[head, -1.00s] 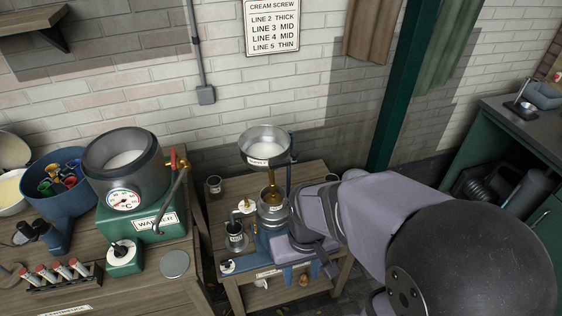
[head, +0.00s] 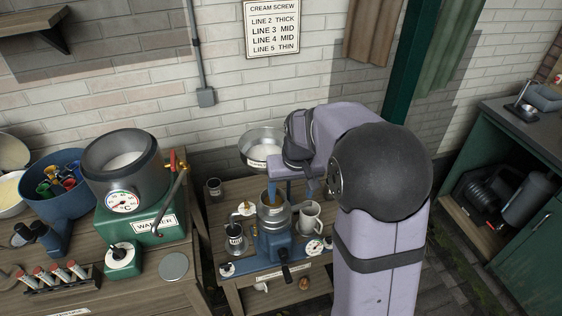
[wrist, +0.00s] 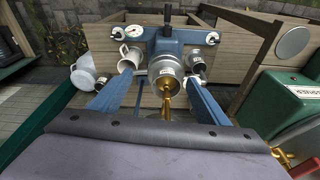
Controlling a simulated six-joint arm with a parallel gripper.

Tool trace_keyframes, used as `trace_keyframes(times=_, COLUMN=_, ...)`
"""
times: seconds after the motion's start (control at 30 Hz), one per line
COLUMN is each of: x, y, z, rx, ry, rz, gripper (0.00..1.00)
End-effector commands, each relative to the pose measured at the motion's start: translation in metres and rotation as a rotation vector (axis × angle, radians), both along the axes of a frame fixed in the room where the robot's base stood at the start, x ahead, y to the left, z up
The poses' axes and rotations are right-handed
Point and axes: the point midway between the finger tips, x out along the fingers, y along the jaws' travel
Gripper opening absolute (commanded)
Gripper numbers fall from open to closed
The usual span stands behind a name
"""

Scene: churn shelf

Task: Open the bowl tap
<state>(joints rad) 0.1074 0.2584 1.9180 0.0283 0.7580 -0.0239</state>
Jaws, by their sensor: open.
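The metal bowl (head: 259,150) stands above the blue separator (head: 276,243), on the small wooden bench. In the wrist view the brass bowl tap (wrist: 166,92) hangs over the separator's round metal top (wrist: 165,68). In the head view my gripper hides the tap. My gripper (head: 290,192) is in front of and below the bowl rim. Its blue fingers are spread and empty. In the wrist view my gripper (wrist: 155,95) has one finger on each side of the tap, with a gap on both sides. I cannot tell the tap handle's position.
The green warmer (head: 150,222) stands on the left bench. A green post (head: 406,70) rises behind my arm.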

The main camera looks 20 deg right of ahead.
Motion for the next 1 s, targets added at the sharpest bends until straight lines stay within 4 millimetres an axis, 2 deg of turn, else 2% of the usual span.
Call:
trace_keyframes(times=0.03, x=0.022, y=-0.002, z=0.017, rx=-0.003, ry=-0.047, rz=0.007, gripper=0.70)
trace_keyframes(times=0.13, x=0.054, y=-0.003, z=0.049, rx=-0.010, ry=-0.127, rz=0.022, gripper=0.70)
trace_keyframes(times=0.2, x=0.069, y=-0.004, z=0.068, rx=-0.014, ry=-0.169, rz=0.033, gripper=0.70)
trace_keyframes(times=0.33, x=0.082, y=-0.003, z=0.089, rx=-0.020, ry=-0.205, rz=0.062, gripper=0.70)
trace_keyframes(times=0.43, x=0.076, y=-0.002, z=0.085, rx=-0.026, ry=-0.184, rz=0.093, gripper=0.70)
trace_keyframes(times=0.67, x=0.078, y=-0.002, z=0.080, rx=-0.028, ry=-0.182, rz=0.099, gripper=0.70)
trace_keyframes(times=1.0, x=0.093, y=-0.002, z=0.043, rx=-0.027, ry=-0.179, rz=0.098, gripper=0.70)
